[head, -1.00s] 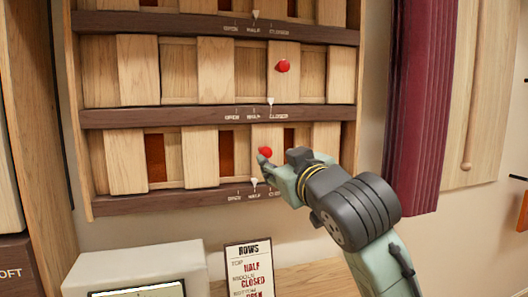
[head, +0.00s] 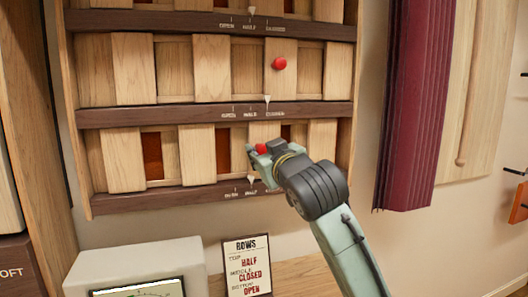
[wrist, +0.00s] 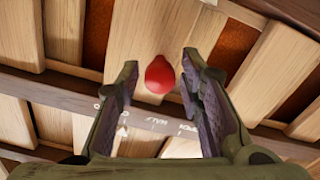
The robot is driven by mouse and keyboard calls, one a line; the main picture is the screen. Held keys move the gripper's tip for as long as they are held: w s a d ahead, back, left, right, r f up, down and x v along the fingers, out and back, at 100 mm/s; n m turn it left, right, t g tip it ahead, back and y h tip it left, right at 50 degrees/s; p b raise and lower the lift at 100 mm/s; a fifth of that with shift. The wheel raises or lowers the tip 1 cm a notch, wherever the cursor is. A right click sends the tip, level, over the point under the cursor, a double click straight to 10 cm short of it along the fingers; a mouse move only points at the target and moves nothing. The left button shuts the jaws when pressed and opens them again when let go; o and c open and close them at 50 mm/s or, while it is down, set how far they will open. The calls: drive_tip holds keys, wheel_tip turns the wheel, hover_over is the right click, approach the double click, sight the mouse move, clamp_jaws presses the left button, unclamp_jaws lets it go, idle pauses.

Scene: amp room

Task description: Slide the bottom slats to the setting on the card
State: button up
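The bottom row of wooden slats (head: 123,162) has a red knob (head: 261,149), with dark red showing in its gaps. Its white pointer (head: 251,180) stands near the HALF mark in the head view. The card (head: 247,267) reads top HALF, middle CLOSED, bottom OPEN. My gripper (head: 259,154) is at the bottom knob. In the wrist view my gripper (wrist: 160,65) is open, with the red knob (wrist: 159,74) between its fingertips and a gap visible on both sides.
The middle row has its own red knob (head: 279,64), with its pointer (head: 267,99) near CLOSED. A dark maroon curtain (head: 415,110) hangs to the right. A white device (head: 135,266) with a screen stands below left.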

clamp_jaws()
idle(0.3)
drive_tip(key=a, duration=0.1)
drive_tip(key=s+a, duration=0.1)
drive_tip(key=a, duration=0.2)
drive_tip(key=shift+s+a, duration=0.2)
drive_tip(key=shift+s, duration=0.05)
drive_tip(key=shift+o, duration=1.3)
unclamp_jaws()
drive_tip(key=shift+d, duration=0.1)
